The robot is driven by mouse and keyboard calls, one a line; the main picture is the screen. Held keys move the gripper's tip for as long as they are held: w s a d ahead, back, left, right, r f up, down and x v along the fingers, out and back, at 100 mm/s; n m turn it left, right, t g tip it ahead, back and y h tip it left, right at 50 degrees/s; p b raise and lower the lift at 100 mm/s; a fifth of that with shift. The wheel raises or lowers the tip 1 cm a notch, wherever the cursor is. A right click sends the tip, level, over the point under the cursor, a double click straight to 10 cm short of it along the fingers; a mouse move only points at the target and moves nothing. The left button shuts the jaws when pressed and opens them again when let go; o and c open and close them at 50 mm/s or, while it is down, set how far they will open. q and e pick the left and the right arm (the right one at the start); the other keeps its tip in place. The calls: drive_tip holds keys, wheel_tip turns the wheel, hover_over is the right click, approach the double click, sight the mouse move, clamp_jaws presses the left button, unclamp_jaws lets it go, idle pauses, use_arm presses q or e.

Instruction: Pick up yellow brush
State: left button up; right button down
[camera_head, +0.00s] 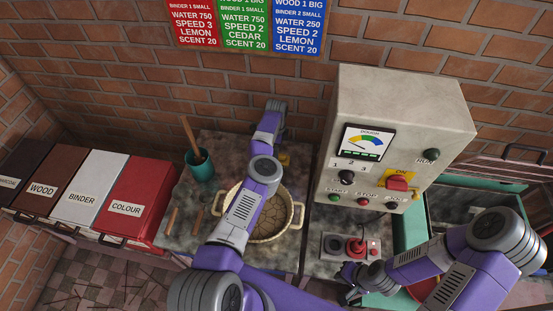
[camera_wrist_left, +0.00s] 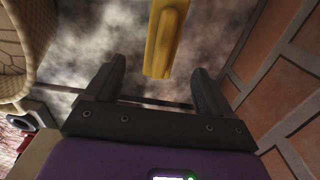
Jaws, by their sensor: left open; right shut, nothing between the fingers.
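The yellow brush (camera_wrist_left: 165,40) shows at the top of the left wrist view, over the mottled grey counter. Its near end appears between the two fingertips of my left gripper (camera_wrist_left: 158,66), which is open with a gap on both sides of the brush. I cannot tell how far above the counter the fingertips are. In the head view a small yellow patch (camera_head: 285,159), likely the brush, shows beside my left arm, which hides the rest and the left fingers. My right gripper (camera_head: 350,284) is shut and empty near the joystick box.
A two-handled pot (camera_head: 285,228) stands under my left arm; its woven-looking side (camera_wrist_left: 38,30) is at left in the wrist view. A teal cup (camera_head: 203,167) holds wooden sticks. The control machine (camera_head: 395,125) stands right. The brick wall (camera_wrist_left: 285,95) is close by.

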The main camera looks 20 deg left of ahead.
use_arm(q)
drive_tip(key=f+b, duration=0.1)
drive_tip(key=f, duration=0.1)
drive_tip(key=f+b, duration=0.1)
drive_tip(key=a+f+b, duration=0.1)
drive_tip(key=f+b, duration=0.1)
drive_tip(key=shift+f, duration=0.35)
drive_tip(key=shift+d+f+b, duration=0.1)
drive_tip(key=shift+f+b, duration=0.35)
drive_tip(key=c, duration=1.2)
drive_tip(key=shift+r, duration=0.1)
